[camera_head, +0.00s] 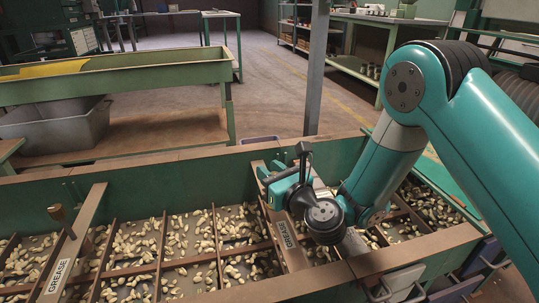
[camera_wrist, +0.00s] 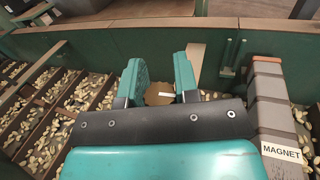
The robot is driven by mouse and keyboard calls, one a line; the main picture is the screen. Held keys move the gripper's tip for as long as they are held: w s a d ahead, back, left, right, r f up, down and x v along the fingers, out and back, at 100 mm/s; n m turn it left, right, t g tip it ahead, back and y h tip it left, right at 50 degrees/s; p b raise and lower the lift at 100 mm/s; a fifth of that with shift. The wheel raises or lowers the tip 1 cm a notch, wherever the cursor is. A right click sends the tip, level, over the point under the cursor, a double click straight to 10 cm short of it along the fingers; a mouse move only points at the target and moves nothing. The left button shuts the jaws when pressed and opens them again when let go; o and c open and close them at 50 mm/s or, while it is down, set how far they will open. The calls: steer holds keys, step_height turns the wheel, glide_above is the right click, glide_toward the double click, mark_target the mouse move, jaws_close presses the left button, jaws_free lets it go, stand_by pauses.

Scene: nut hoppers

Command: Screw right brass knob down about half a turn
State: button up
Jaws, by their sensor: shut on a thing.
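The right brass knob (camera_wrist: 157,95) shows in the wrist view as a flat brownish top with a white mark, between my fingers. My gripper (camera_wrist: 161,84) is shut on it, one green finger on each side. In the head view my gripper (camera_head: 284,186) is over the right GREASE bar (camera_head: 290,248), and it hides the right knob. The left brass knob (camera_head: 60,215) stands upright on the left GREASE bar (camera_head: 87,220), well away from my gripper. The knob's stem and lower part are hidden.
The green hopper trough (camera_head: 150,188) holds many nuts between brown dividers (camera_head: 162,250). A grey and brown block labelled MAGNET (camera_wrist: 275,110) stands close right of my gripper. The trough's rear wall (camera_wrist: 235,45) is just beyond the fingers. Another green trough (camera_head: 130,85) stands behind.

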steer(key=shift+m+t+h+p, duration=0.3)
steer(key=shift+m+h+p, duration=0.1)
steer(key=shift+h+p, duration=0.15)
steer(key=shift+d, duration=0.1)
steer(key=o, duration=0.9)
